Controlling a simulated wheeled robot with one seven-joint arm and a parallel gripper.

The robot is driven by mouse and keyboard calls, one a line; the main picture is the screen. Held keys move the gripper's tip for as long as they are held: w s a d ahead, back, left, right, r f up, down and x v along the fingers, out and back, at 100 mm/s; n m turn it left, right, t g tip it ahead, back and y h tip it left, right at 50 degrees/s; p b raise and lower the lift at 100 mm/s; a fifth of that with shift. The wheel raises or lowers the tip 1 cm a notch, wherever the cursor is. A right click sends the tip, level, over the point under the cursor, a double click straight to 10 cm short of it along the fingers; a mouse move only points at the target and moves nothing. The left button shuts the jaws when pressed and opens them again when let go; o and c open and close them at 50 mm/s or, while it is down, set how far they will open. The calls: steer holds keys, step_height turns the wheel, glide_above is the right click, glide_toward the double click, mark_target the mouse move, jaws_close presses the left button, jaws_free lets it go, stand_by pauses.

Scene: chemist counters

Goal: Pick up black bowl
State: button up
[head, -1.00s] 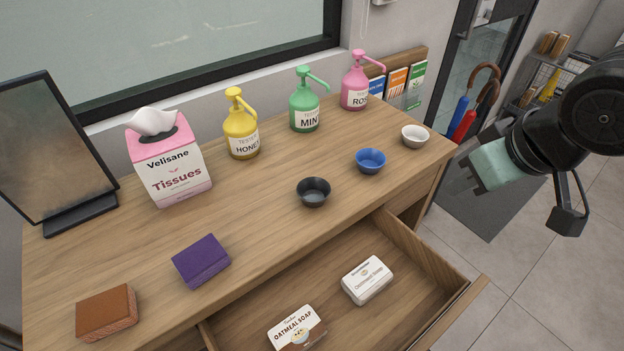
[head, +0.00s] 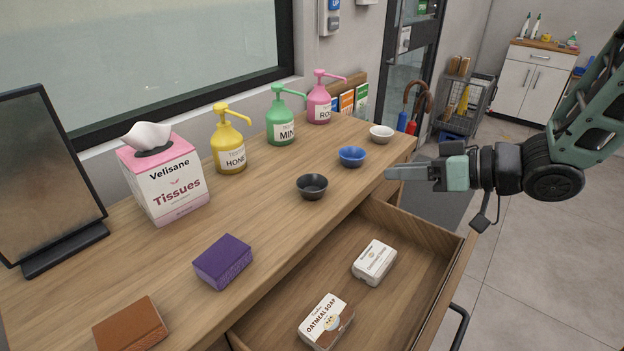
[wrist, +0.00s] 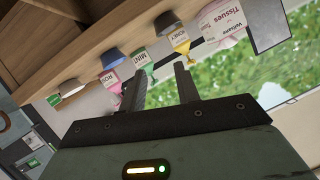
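The black bowl (head: 312,187) stands upright on the wooden counter near its front edge, above the open drawer. It also shows as a dark bowl in the wrist view (wrist: 165,22). My gripper (head: 390,173) is to the right of the black bowl in the head view, around the counter's front edge and apart from the bowl. In the wrist view its two fingers (wrist: 155,78) are spread with nothing between them.
A blue bowl (head: 351,157) and a white bowl (head: 381,133) stand beyond the black bowl. Pump bottles in yellow (head: 229,153), green (head: 281,127) and pink (head: 319,107) line the back. The open drawer (head: 400,290) holds two soaps. A purple box (head: 222,262) sits nearer.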

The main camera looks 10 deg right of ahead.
steer(key=p, duration=0.2)
glide_toward(317, 175)
steer(key=shift+p+x, duration=0.95)
steer(key=shift+x, duration=2.65)
jaws_close()
